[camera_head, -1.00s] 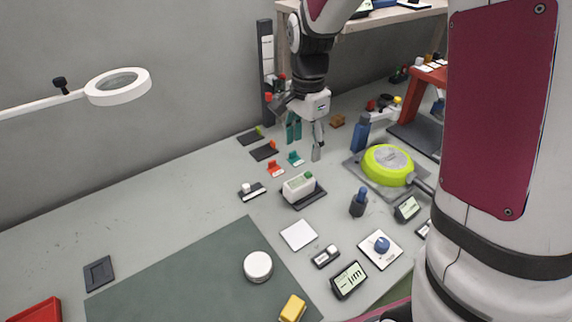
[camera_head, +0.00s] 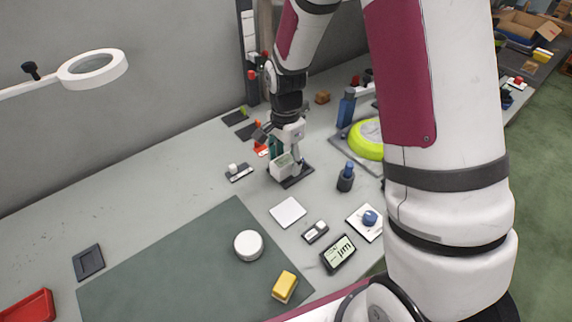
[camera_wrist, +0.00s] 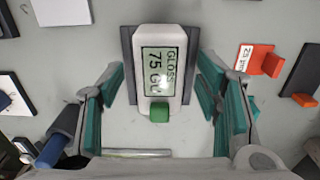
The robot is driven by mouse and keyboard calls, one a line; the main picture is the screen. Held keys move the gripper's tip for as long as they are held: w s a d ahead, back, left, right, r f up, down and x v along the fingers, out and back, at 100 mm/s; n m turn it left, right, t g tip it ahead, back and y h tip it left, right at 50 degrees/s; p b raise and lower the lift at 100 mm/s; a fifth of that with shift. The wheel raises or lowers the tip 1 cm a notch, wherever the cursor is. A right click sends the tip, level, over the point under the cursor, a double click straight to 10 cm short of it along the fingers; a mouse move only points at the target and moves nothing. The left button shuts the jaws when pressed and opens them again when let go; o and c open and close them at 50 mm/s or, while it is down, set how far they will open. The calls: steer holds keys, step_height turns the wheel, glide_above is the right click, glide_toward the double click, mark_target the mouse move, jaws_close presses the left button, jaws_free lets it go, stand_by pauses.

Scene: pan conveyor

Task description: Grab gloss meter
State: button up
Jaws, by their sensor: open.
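The gloss meter (camera_wrist: 163,95) is a white block with a screen that reads "GLOSS 75 GU" and a green button. It sits on a dark base plate (camera_wrist: 129,60) on the bench. In the head view the gloss meter (camera_head: 281,170) is partly covered by my gripper (camera_head: 287,150). In the wrist view my gripper (camera_wrist: 161,105) is open, with a teal-padded finger on each side of the meter's button end. Gaps show between the pads and the meter, so they look apart from it.
A dark bottle with a blue cap (camera_head: 346,178) stands right of the meter. A lime-green round pan (camera_head: 367,140) lies behind it. An orange block (camera_wrist: 262,61) and a white tile (camera_head: 288,212) are nearby. The bench's left part is mostly clear.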

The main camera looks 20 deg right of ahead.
steer(key=shift+f, duration=0.75)
jaws_close()
steer(key=shift+r, duration=0.15)
